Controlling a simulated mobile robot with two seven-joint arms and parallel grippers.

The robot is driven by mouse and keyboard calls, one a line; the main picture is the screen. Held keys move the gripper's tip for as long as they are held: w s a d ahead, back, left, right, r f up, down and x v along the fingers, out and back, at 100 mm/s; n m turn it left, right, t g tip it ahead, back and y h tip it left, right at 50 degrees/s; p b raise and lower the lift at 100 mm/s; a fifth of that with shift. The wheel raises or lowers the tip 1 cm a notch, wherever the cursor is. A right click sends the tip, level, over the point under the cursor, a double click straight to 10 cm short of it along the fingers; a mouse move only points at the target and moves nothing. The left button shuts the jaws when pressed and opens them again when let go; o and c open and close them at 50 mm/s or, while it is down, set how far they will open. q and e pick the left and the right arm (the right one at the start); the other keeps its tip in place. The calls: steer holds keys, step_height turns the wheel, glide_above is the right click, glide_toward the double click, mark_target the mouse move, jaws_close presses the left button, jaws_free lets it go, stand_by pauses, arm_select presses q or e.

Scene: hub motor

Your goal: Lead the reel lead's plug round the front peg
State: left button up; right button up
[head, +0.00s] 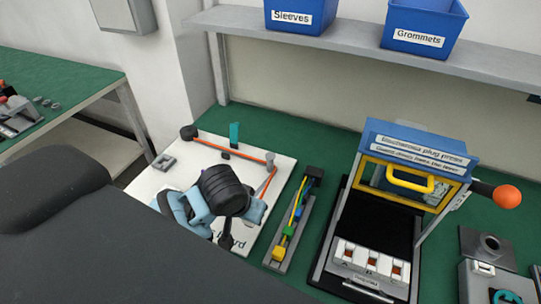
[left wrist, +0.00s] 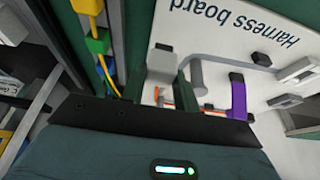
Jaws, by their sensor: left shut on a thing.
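The orange reel lead (head: 232,152) runs from the dark reel (head: 188,132) to a peg (head: 270,160) at the board's right, then bends toward my left gripper (head: 227,240). In the left wrist view, my left gripper (left wrist: 158,85) is shut on a grey block, seemingly the plug (left wrist: 160,63), low over the board. A grey peg (left wrist: 196,75) stands beside it, probably the front peg. My arm hides the plug in the head view. My right gripper is out of view.
A narrow rail with coloured blocks (head: 284,240) lies right of the board. A press with a yellow handle (head: 405,178) stands farther right. A purple upright piece (left wrist: 237,96) is near my left gripper. A grey block (head: 164,162) sits on the board's left.

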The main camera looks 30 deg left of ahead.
arm_select(q)
steer(key=shift+s+a, duration=1)
steer(key=shift+s, duration=0.25)
steer(key=shift+s+a, duration=1)
steer(key=shift+s, duration=0.25)
steer(key=shift+s+a, duration=0.15)
steer(key=shift+a, duration=1)
steer(key=shift+s+a, duration=0.2)
steer(key=shift+a, duration=1)
steer(key=shift+s+a, duration=0.15)
steer(key=shift+a, duration=1)
steer(key=shift+s+a+r, duration=0.2)
steer(key=shift+a+r, duration=0.75)
